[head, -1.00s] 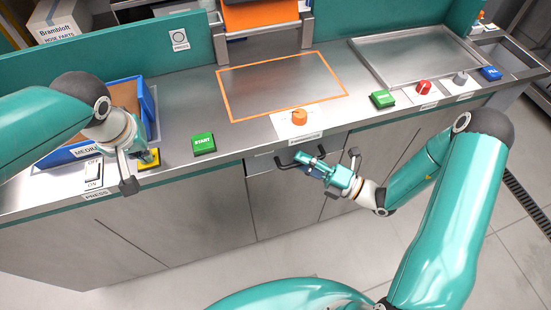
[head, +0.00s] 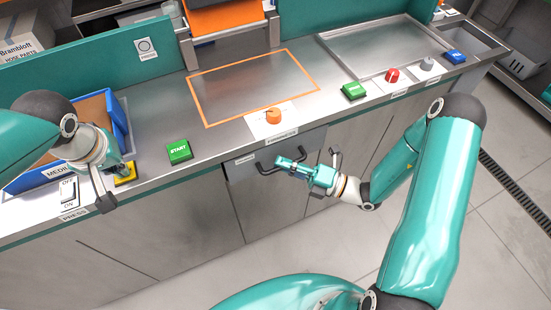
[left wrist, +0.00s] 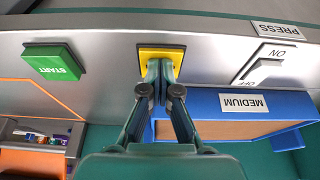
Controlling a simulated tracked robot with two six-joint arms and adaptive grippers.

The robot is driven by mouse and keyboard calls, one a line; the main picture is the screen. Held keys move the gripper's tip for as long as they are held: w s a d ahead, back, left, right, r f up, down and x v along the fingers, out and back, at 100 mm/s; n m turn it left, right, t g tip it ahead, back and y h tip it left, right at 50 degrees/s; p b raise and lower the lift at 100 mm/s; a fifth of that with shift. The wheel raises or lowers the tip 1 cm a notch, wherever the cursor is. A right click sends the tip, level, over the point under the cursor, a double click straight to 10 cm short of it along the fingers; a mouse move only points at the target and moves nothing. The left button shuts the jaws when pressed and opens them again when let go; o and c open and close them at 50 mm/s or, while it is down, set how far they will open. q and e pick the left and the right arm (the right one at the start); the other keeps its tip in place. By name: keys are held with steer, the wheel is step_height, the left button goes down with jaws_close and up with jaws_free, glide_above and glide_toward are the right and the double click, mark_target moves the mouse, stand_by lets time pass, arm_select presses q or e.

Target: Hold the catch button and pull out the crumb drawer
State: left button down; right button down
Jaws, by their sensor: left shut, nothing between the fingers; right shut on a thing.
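The yellow catch button (head: 130,176) sits near the counter's front edge, beside the blue tray; it also shows in the left wrist view (left wrist: 172,54). My left gripper (left wrist: 160,72) is shut and empty, its fingertips on or just over the button and hiding part of it. It also shows in the head view (head: 122,168). The crumb drawer (head: 250,190) is a grey metal front under the counter, with a dark bar handle (head: 263,170). My right gripper (head: 283,163) is shut on the handle and partly covers it. I cannot tell whether the drawer stands slightly out.
A green START button (head: 179,152) and an orange knob (head: 274,116) sit on the counter. A rocker switch (head: 68,194) is left of the catch button. The blue MEDIUM tray (head: 121,124) is behind it. Open floor (head: 290,262) lies in front of the cabinets.

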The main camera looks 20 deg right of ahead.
arm_select(q)
steer(key=shift+s+f, duration=0.1)
steer(key=shift+f, duration=0.1)
arm_select(e)
steer(key=s, duration=0.3)
steer(key=shift+s+f, duration=0.15)
steer(key=shift+s, duration=0.05)
steer(key=c, duration=1.2)
jaws_free()
steer(key=v, duration=1.2)
